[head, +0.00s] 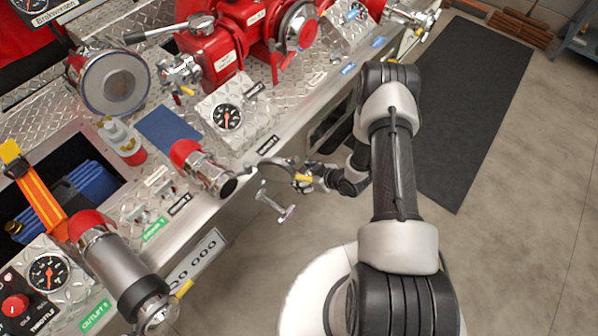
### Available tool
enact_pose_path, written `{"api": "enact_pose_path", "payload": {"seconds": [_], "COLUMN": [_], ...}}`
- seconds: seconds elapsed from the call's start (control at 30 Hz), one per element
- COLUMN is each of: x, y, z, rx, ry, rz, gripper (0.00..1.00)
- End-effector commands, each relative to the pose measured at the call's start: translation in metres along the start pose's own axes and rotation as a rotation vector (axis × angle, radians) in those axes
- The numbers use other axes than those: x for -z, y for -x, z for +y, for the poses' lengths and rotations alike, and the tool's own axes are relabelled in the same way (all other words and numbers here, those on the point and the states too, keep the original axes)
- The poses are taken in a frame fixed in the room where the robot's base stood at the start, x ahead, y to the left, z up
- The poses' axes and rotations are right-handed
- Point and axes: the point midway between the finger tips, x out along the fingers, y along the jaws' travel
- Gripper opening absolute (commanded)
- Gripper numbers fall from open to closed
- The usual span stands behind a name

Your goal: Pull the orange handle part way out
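My gripper (316,178) is small in the head view, at the front edge of the metal pump panel (245,185). A small yellow-orange piece (303,178) shows right at its fingertips; I cannot tell whether it is the orange handle or whether the gripper touches it. A silver T-shaped handle (276,208) sticks out just left of and below the gripper. A dark-rimmed round cap (277,168) is beside it. The fingers are too small and overlapped to show whether they are open or shut.
A red-collared outlet pipe (203,170) is left of the gripper, and a longer one (118,265) lies lower left. A gauge (228,117) and red pump housing (222,52) stand behind. An orange strap (42,198) is far left. Floor is clear at lower right.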

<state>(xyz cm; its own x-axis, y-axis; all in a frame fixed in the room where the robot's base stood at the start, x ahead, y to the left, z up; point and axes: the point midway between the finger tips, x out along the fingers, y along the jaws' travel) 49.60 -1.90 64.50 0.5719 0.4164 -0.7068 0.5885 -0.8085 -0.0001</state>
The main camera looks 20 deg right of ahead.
Motion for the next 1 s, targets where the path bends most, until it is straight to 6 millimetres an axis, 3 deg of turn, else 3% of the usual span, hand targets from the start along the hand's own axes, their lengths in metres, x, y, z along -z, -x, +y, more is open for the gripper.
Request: {"api": "enact_pose_path", "payload": {"seconds": [0.17, 0.2, 0.4, 0.5, 0.83, 1.0], "x": [0.001, 0.001, 0.001, 0.001, 0.001, 0.001], "y": [0.000, 0.000, -0.001, -0.001, 0.000, 0.016], "z": [0.000, 0.000, 0.000, 0.000, 0.000, 0.002], "rx": [0.000, 0.000, 0.000, 0.000, -0.001, -0.004], "ry": [0.000, 0.000, 0.000, -0.001, -0.001, -0.003], "rz": [0.000, 0.000, 0.000, 0.000, 0.000, 0.000], "gripper": [0.23, 0.68, 0.81, 0.87, 0.87, 0.87]}}
